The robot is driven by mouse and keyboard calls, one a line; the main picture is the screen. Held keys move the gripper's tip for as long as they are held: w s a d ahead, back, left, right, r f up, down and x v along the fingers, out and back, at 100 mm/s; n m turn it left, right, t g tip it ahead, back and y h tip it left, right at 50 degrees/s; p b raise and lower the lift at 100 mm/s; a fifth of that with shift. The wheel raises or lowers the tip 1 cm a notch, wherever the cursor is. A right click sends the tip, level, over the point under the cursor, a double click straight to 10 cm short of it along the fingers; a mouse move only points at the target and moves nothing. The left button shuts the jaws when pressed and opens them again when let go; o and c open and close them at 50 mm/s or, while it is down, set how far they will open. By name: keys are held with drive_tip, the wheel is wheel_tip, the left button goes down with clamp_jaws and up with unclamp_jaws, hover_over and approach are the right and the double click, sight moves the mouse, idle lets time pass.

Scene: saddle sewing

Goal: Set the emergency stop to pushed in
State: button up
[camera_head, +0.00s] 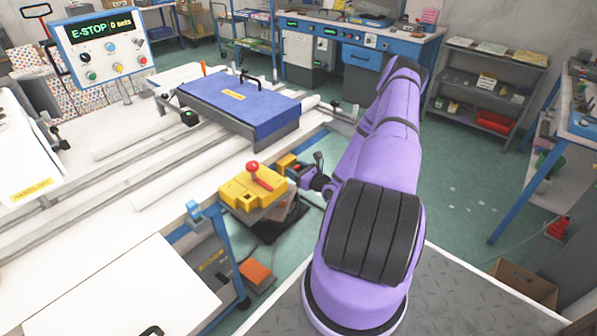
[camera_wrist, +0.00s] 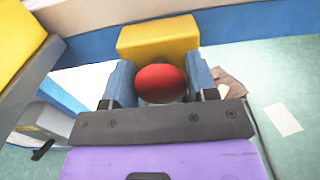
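The emergency stop is a small yellow box (camera_head: 287,161) at the table edge; it also shows in the wrist view (camera_wrist: 158,40). Its round red button (camera_wrist: 161,83) faces my wrist camera. My gripper (camera_head: 300,172) is right up at the box. In the wrist view my gripper's two blue fingers (camera_wrist: 162,78) stand apart, one on each side of the button, with almost no gap; I cannot tell whether they touch it. In the head view the gripper hides the button. How far in the button sits cannot be seen. The panel display (camera_head: 100,27) reads "E-STOP | 0 sets".
A larger yellow box (camera_head: 240,196) with a red lever (camera_head: 260,177) stands just left of my gripper. A blue-covered board (camera_head: 245,100) lies on the white table (camera_head: 130,212) behind it. A grey shelf (camera_head: 490,85) stands at the right.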

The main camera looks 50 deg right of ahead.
drive_tip(key=shift+o, duration=1.4)
drive_tip(key=shift+w, duration=0.15)
drive_tip(key=s, duration=1.1)
drive_tip(key=shift+w, duration=0.1)
